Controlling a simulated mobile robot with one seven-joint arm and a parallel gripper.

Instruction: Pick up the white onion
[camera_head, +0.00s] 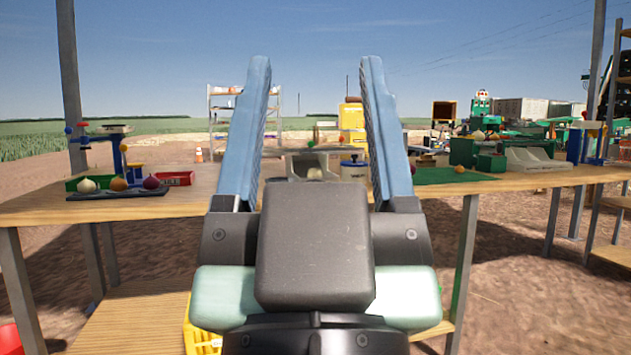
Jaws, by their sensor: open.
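A white onion (88,186) sits at the left end of a dark flat tray (128,193) on the left part of the wooden table (185,205). An orange-brown onion (118,184) and a dark red onion (151,182) sit to its right on the same tray. My gripper (315,65) fills the middle of the view, with its two blue fingers raised and wide apart. It is open and holds nothing. The white onion is well to the left of it, apart from the fingers. A small pale round thing (314,173) shows between the fingers, too small to name.
Behind the tray are a green bin (78,183), a red bin (176,178) and a blue-posted scale (118,150). Green machinery (478,155) and a green mat (440,176) lie right. The table's front edge near the tray is clear.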

